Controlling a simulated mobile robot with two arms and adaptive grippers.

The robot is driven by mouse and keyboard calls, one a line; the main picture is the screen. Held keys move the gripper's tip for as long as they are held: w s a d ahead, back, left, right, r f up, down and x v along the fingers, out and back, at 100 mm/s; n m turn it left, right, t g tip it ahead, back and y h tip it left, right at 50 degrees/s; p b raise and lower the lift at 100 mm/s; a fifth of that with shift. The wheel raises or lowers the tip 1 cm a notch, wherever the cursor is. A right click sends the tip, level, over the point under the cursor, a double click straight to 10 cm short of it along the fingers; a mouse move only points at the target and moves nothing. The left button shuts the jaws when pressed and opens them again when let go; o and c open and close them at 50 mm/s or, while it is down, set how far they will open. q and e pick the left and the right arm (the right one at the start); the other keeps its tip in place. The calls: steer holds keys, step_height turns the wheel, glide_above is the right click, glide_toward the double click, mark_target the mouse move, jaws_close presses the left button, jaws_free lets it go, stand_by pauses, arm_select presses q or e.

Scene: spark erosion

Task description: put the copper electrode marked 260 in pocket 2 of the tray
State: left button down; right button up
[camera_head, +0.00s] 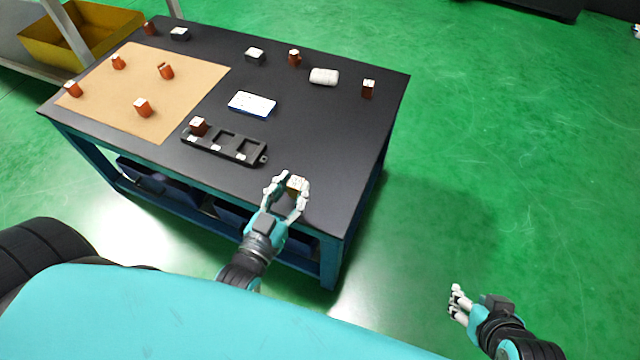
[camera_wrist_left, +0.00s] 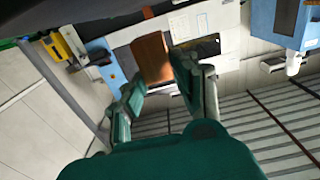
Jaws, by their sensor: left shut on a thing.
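My left gripper (camera_head: 287,190) is shut on a copper electrode (camera_head: 297,184) with a white top, near the table's front edge, to the right of the tray. The electrode's copper side also shows between the fingers in the left wrist view (camera_wrist_left: 152,57). Its marking is too small to read. The black tray (camera_head: 263,158) lies left of this gripper. One copper electrode (camera_head: 198,127) stands in its left pocket; the middle and right pockets look empty. My right gripper (camera_head: 459,302) is over the green floor, away from the table; its opening is unclear.
Several copper electrodes stand on the tan mat (camera_head: 190,78). Two more (camera_head: 294,57) (camera_head: 368,88), dark blocks (camera_head: 255,56), a white roll (camera_head: 324,76) and a blue-edged white box (camera_head: 252,104) sit on the black table. The table's right front is clear.

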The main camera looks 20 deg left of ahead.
arm_select(q)
steer(key=w+d, duration=0.2)
steer(key=w, duration=0.2)
steer(key=shift+w+d+f+b, duration=0.15)
steer(key=shift+d+f+b, duration=0.1)
steer(key=shift+d+b, duration=0.15)
steer(key=shift+w+d, duration=0.25)
steer(key=shift+w, duration=0.1)
steer(key=shift+w+d, duration=0.35)
steer(key=shift+w, duration=0.15)
step_height(320, 180, down, 3)
steer(key=shift+s+a+f+b, duration=0.1)
steer(key=shift+f+b, duration=0.1)
steer(key=shift+b, duration=0.9)
arm_select(e)
steer(key=w+a+r+t+y, duration=0.2)
steer(key=w+a+r+t, duration=0.2)
steer(key=w+r+t, duration=0.5)
step_height(320, 180, up, 2)
steer(key=shift+w+a+y, duration=0.15)
steer(key=shift+w+y, duration=0.15)
steer(key=shift+w, duration=0.2)
arm_select(q)
steer(key=shift+f, duration=0.2)
steer(key=c, duration=1.4)
jaws_free()
steer(key=o, duration=0.4)
arm_select(e)
steer(key=shift+r, duration=0.1)
